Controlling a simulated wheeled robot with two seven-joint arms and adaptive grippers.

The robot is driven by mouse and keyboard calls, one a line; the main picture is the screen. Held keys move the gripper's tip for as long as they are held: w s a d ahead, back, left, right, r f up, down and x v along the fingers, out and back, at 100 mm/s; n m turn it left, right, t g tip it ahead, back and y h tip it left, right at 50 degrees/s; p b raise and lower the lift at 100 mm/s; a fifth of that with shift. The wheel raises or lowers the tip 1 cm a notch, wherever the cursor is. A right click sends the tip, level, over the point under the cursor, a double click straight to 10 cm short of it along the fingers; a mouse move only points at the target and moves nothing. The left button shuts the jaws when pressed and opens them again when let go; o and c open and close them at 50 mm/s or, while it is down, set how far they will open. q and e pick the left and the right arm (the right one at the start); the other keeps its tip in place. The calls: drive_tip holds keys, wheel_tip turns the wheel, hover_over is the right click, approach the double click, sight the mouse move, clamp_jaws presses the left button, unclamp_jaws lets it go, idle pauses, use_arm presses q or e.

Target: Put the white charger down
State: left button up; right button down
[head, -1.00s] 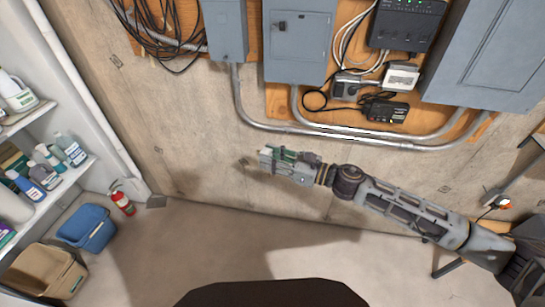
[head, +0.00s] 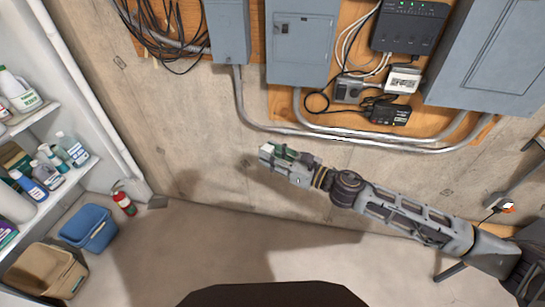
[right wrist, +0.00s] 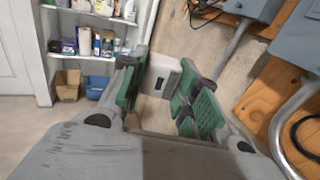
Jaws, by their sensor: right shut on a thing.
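The white charger shows in the right wrist view (right wrist: 160,75) as a pale block with a dark patch on its face. It sits between the green finger pads of my right gripper (right wrist: 168,92), which is shut on it. In the head view my right gripper (head: 284,155) is in front of the bare wall, left of centre, below the grey conduit. Only a small pale bit of the charger (head: 265,149) shows at its tip. My left gripper is not in view.
Grey electrical boxes (head: 300,42), a black router (head: 408,27) and a conduit (head: 340,135) are on the wall above. Shelves with bottles (head: 48,195) stand left. A blue bin (head: 88,230), a tan bin (head: 45,272) and a fire extinguisher (head: 123,202) are on the floor. Open floor lies below.

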sight(268, 147)
drive_tip(key=shift+w+a+r+m+t+h, duration=0.15)
drive_tip(key=shift+a+r+m+t+h, duration=0.05)
drive_tip(key=shift+r+m+t+h, duration=0.8)
drive_tip(key=shift+w+a+r+m+t+h, duration=0.2)
drive_tip(key=shift+r+m+t+h, duration=0.6)
drive_tip(key=shift+h, duration=0.35)
drive_tip(key=shift+w+a+r+m+t+h, duration=0.15)
drive_tip(key=shift+r+m+t+h, duration=0.75)
drive_tip(key=shift+h, duration=0.15)
drive_tip(key=shift+w+a+r+m+t+h, duration=0.15)
drive_tip(key=shift+r+m+t+h, duration=0.2)
drive_tip(key=shift+r+m+h, duration=0.75)
drive_tip(key=shift+w+a+r+m+t+h, duration=0.1)
drive_tip(key=shift+w+r+m+t+h, duration=0.3)
drive_tip(key=shift+h, duration=1.1)
drive_tip(key=shift+s+a+r+m+t+h, duration=0.15)
drive_tip(key=shift+r+m+t+h, duration=0.1)
drive_tip(key=shift+r+m+h, duration=0.8)
drive_tip(key=shift+w+f+h, duration=0.1)
drive_tip(key=shift+f+h, duration=0.05)
drive_tip(key=shift+h, duration=0.3)
drive_tip(key=shift+d+f+y, duration=0.1)
drive_tip(key=shift+f+y, duration=0.1)
drive_tip(key=shift+y, duration=0.1)
